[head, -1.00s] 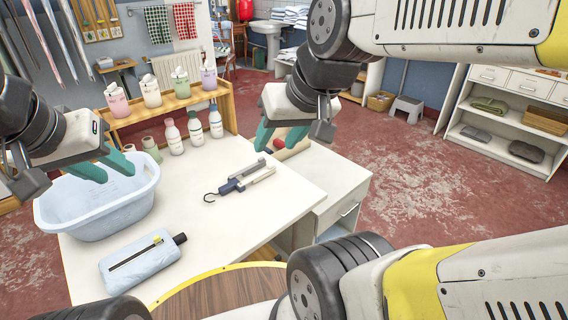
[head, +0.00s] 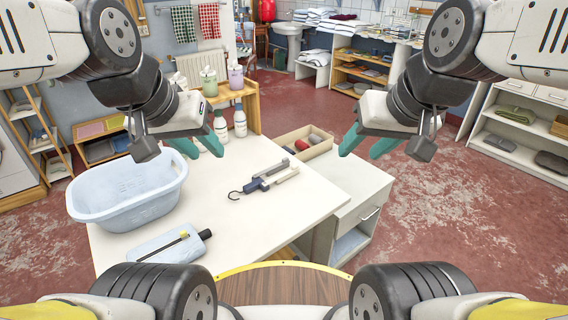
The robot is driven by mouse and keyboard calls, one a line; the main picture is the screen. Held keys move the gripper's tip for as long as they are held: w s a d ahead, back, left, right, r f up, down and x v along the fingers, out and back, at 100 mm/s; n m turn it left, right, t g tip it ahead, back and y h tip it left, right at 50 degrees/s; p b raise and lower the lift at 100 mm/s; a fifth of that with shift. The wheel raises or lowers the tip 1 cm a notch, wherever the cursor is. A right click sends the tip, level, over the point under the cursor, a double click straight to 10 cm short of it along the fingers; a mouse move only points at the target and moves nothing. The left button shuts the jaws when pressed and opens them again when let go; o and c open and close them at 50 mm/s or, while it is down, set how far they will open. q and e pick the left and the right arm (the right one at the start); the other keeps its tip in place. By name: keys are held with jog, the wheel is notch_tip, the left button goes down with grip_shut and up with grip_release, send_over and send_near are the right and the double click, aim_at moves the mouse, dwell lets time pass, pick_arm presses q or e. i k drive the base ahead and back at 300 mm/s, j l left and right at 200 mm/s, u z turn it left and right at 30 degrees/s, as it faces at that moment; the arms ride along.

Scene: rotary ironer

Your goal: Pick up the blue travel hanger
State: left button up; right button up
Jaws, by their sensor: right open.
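The blue travel hanger (head: 256,184) lies flat on the white table, folded, with pale arms pointing to the upper right and a dark hook at its lower left. My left gripper (head: 198,146) is open and empty, above the table to the upper left of the hanger. My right gripper (head: 367,146) is open and empty, to the upper right of the hanger and apart from it. Nothing covers the hanger.
A pale blue basin (head: 122,198) stands on the table's left. A light blue pouch (head: 160,248) lies at the front. Bottles (head: 240,122) stand behind, partly hidden by my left gripper. A box (head: 303,148) is at the back right. Bare tabletop surrounds the hanger.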

aim_at(257, 183)
jog(key=i+l, duration=0.25)
jog(key=l, duration=0.15)
jog(key=i+l, duration=0.25)
jog(key=i+l+u, duration=0.15)
jog(key=l+u, duration=0.2)
jog(key=i+l+u, duration=0.1)
jog(key=l+u, duration=0.25)
jog(key=i+l+u, duration=0.1)
jog(key=u, duration=0.3)
jog(key=l+u, duration=0.15)
